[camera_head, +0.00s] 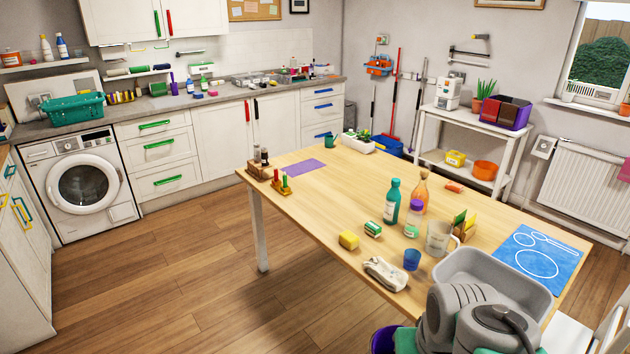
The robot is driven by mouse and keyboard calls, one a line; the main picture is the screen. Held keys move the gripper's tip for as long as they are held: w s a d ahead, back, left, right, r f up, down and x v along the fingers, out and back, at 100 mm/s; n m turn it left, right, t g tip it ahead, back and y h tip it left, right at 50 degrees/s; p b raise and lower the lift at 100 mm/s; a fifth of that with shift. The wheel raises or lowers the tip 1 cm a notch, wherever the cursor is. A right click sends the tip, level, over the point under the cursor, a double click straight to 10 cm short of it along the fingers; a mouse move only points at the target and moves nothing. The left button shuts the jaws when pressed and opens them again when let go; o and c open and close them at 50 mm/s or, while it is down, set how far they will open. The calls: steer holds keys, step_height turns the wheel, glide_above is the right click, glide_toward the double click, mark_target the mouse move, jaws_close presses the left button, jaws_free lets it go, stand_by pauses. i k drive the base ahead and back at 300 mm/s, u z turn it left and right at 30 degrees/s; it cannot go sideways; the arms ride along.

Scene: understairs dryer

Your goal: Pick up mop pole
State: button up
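Several long poles stand upright against the back wall, beyond the far end of the table. I cannot tell which is the mop pole. Grey rounded links of my arm show at the bottom right, near the table's front edge. My gripper is not visible.
A long wooden table (320,215) lies between me and the poles, with bottles, sponges and a grey basin (485,272) on it. A white shelf unit (470,122) stands right of the poles. Open wooden floor (190,270) lies left of the table, before the washing machine (80,183).

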mark_target(420, 91)
steer(key=u, duration=0.4)
steer(key=i, duration=1.3)
steer(key=u, duration=0.8)
steer(key=i, duration=2.5)
steer(key=u, duration=0.5)
steer(key=i, duration=1.45)
steer(key=z, duration=0.6)
steer(key=i, duration=0.8)
steer(key=z, duration=1.7)
steer(key=i, duration=0.85)
steer(key=z, duration=0.85)
steer(key=i, duration=1.3)
steer(key=z, duration=0.15)
